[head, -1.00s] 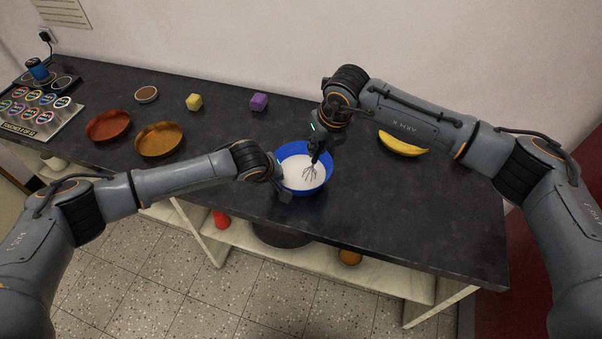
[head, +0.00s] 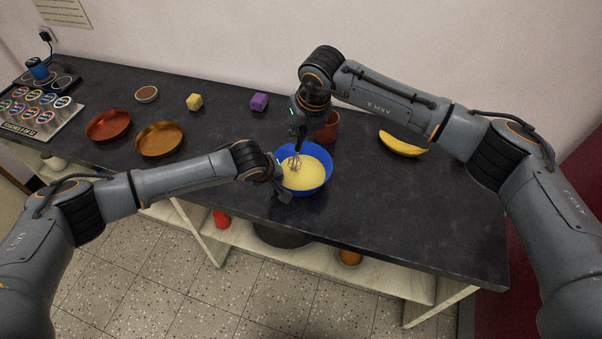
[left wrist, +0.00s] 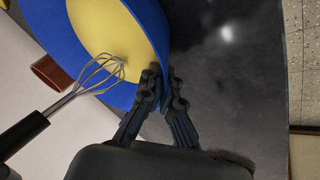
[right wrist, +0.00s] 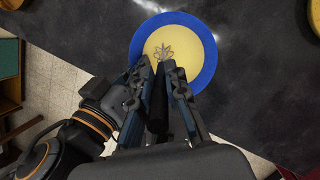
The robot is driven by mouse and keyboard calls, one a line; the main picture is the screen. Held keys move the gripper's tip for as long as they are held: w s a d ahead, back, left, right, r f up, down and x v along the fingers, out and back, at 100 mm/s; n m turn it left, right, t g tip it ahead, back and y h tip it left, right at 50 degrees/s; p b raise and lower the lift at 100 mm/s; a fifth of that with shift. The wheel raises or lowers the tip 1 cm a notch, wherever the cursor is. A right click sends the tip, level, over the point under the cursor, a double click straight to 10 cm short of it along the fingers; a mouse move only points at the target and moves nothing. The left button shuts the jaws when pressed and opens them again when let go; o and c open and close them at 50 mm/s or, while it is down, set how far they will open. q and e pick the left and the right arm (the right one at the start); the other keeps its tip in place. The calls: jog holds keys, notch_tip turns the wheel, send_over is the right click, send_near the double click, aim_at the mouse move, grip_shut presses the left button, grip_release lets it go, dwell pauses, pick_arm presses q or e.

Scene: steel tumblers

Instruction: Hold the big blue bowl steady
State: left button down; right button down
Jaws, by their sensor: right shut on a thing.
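The big blue bowl (head: 325,182) stands upright on the dark counter and holds a pale yellow mix. It also shows in the left wrist view (left wrist: 88,38) and the right wrist view (right wrist: 208,48). My left gripper (head: 280,180) is at the bowl's left front side; in its wrist view the fingers (left wrist: 162,78) are closed with the bowl's rim between them. My right gripper (head: 299,136) is above the bowl's back left, shut on the dark handle of a whisk (right wrist: 158,100). The whisk's wires (head: 295,163) reach into the mix.
A reddish-brown cup (head: 328,128) stands just behind the bowl. A banana (head: 403,144) lies at the right. A purple cube (head: 259,102), a yellow cube (head: 194,102), a red plate (head: 108,126) and an orange-brown plate (head: 159,141) are at the left. The counter's front right is clear.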

jog(key=shift+w+v, duration=0.15)
jog(key=shift+v, duration=1.2)
jog(key=shift+w+v, duration=0.15)
jog(key=shift+v, duration=1.2)
jog(key=shift+a+r, duration=0.15)
jog(key=shift+r, duration=2.5)
pick_arm(q)
jog(key=c, duration=1.5)
grip_release()
jog(key=shift+w+r, duration=0.1)
jog(key=shift+c, duration=0.2)
jog(key=shift+o, duration=0.5)
